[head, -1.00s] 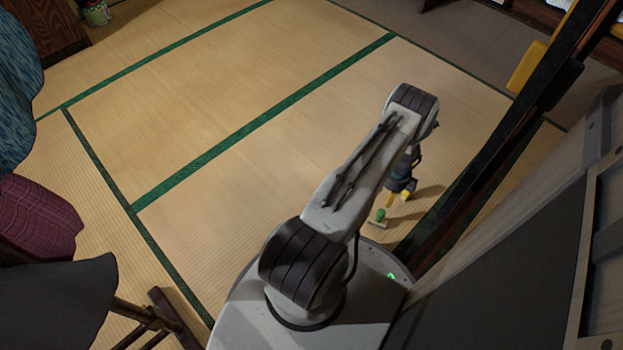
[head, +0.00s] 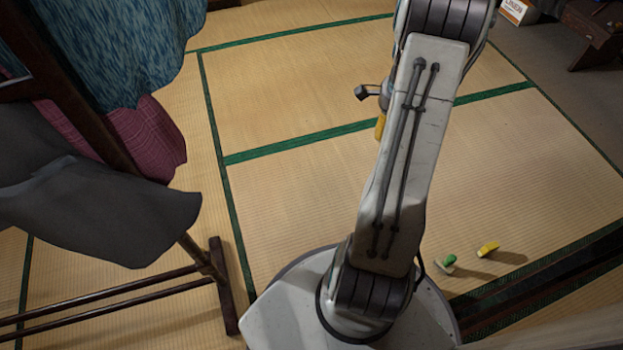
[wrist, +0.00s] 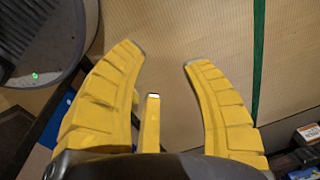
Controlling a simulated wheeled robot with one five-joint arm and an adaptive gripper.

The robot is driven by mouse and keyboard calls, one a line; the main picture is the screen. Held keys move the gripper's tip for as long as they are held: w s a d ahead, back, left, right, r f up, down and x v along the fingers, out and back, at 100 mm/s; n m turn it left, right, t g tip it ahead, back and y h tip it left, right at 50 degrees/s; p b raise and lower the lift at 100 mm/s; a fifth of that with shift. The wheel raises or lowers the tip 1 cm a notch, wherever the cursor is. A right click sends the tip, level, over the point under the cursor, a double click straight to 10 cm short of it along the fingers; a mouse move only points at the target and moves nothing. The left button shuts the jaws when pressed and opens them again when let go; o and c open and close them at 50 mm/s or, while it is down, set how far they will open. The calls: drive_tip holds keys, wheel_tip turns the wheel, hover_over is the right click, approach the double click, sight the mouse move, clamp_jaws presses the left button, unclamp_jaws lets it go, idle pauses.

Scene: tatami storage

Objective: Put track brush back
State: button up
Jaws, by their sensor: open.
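Two small objects lie on the tatami to the right of my base in the head view. One has a green top over a pale base (head: 445,263); the other is a yellow piece (head: 488,248) just right of it. They are too small to tell which is the track brush. My gripper is raised, mostly hidden behind my arm in the head view, with one yellow finger (head: 380,127) showing. In the wrist view my gripper (wrist: 162,54) is open, with only bare tatami between its fingertips. Neither small object shows there.
A dark wooden rack (head: 222,285) with hanging clothes (head: 110,215) stands close on the left. A dark sill or rail (head: 540,290) runs along the lower right. Small boxes (wrist: 306,134) show at the wrist view's right edge. The middle of the tatami (head: 300,190) is clear.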

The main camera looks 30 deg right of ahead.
drive_tip(key=a+r+n, duration=0.5)
drive_tip(key=a+n, duration=0.1)
drive_tip(key=a, duration=0.3)
drive_tip(key=a+r+n, duration=0.5)
drive_tip(key=a+r, duration=0.1)
drive_tip(key=a, duration=0.4)
drive_tip(key=s+a+r+n+t, duration=0.1)
drive_tip(key=s+a+r+n, duration=0.1)
drive_tip(key=s+a+n, duration=0.8)
drive_tip(key=shift+a+r+n+t+y, duration=0.35)
drive_tip(key=shift+a+n, duration=0.35)
drive_tip(key=shift+a, duration=0.25)
drive_tip(key=shift+w, duration=0.1)
